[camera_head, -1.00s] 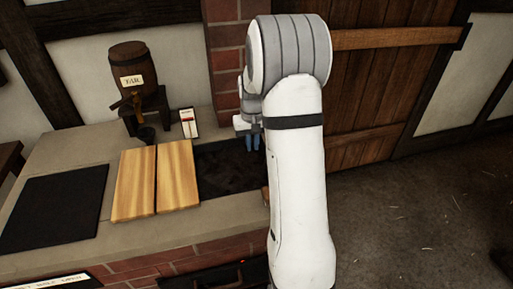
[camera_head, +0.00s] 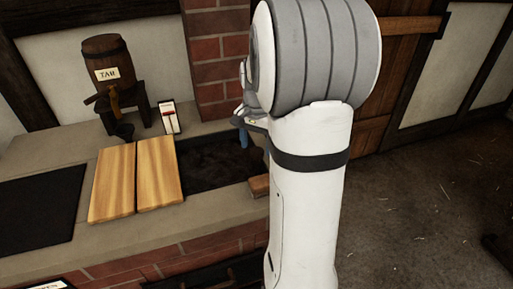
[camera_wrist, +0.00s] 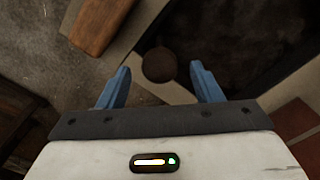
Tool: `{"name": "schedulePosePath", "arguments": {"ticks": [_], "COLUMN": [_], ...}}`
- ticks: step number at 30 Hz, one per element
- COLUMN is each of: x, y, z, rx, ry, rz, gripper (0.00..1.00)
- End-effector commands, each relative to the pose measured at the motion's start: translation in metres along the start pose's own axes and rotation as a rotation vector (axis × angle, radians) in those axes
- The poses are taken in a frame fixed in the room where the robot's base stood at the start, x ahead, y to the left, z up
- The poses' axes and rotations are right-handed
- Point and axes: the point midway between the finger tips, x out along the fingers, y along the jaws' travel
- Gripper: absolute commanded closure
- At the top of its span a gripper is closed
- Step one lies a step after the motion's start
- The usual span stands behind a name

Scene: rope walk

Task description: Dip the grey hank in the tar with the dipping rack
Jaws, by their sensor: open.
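My gripper (camera_wrist: 158,88) is open and empty, its two blue fingers apart. In the wrist view a round dark-brown knob (camera_wrist: 159,65) lies just beyond and between the fingertips, at the edge of a dark basin (camera_wrist: 235,25). I cannot tell whether the knob is part of the dipping rack. In the head view the basin (camera_head: 208,165) is sunk in the stone counter, its contents black, and one blue finger shows over its right end. A small barrel (camera_head: 106,62) labelled TAR stands on a stand at the back. I cannot make out the grey hank.
A wooden block (camera_head: 259,186) sits at the basin's right end, also in the wrist view (camera_wrist: 103,22). Two pale boards (camera_head: 137,178) lie left of the basin, then a black mat (camera_head: 38,208). A white card (camera_head: 169,117) stands behind. My arm hides the counter's right end.

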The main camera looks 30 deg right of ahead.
Motion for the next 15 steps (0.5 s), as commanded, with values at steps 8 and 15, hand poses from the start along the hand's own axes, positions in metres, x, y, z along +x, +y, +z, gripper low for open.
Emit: {"name": "schedulePosePath", "arguments": {"ticks": [8, 15], "x": [0.0141, 0.0137], "y": [0.0, 0.0], "z": [0.0002, 0.0001], "rx": [-0.001, -0.001], "ry": [0.0, 0.0], "rz": [0.0, 0.0], "gripper": [0.41, 0.47]}}
